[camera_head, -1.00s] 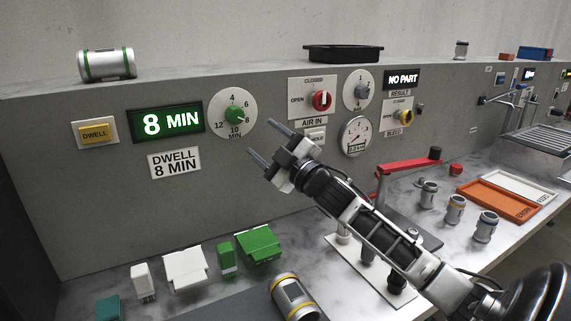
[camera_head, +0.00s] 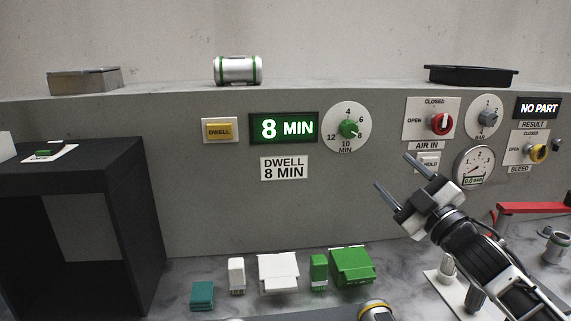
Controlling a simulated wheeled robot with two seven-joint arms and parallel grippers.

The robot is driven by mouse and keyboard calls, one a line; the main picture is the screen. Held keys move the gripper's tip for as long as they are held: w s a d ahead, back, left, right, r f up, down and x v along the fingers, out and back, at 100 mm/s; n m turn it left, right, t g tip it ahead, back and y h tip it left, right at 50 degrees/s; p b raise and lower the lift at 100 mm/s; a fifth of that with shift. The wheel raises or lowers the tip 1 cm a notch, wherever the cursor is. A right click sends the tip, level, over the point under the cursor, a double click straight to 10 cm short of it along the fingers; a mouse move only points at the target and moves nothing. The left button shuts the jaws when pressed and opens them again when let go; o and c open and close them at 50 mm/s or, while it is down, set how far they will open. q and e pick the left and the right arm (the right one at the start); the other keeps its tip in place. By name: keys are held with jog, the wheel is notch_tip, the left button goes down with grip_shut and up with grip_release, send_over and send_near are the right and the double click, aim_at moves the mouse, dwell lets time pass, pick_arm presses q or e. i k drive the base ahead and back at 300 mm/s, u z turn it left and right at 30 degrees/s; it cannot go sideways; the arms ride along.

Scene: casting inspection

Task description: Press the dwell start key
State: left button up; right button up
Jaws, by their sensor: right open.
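The dwell start key is a yellow key (camera_head: 220,132) marked DWELL on a white plate, at the left of the grey panel. Right of it a lit green display (camera_head: 284,128) reads 8 MIN, and a green dial (camera_head: 348,128) has its pointer near 8. A white label (camera_head: 284,168) below reads DWELL 8 MIN. My right gripper (camera_head: 404,175) is open and empty, in front of the panel below the air-in controls. It is well to the right of the yellow key and touches nothing that I can see. My left gripper is not in view.
Green, white and teal blocks (camera_head: 279,272) stand along the worktop below the panel. A black box-shaped stand (camera_head: 130,190) is at the left. A silver cylinder with green bands (camera_head: 238,70) lies on the ledge.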

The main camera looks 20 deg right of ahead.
aim_at(215, 131)
jog(key=u, duration=0.1)
jog(key=k, duration=1)
jog(key=z, duration=0.1)
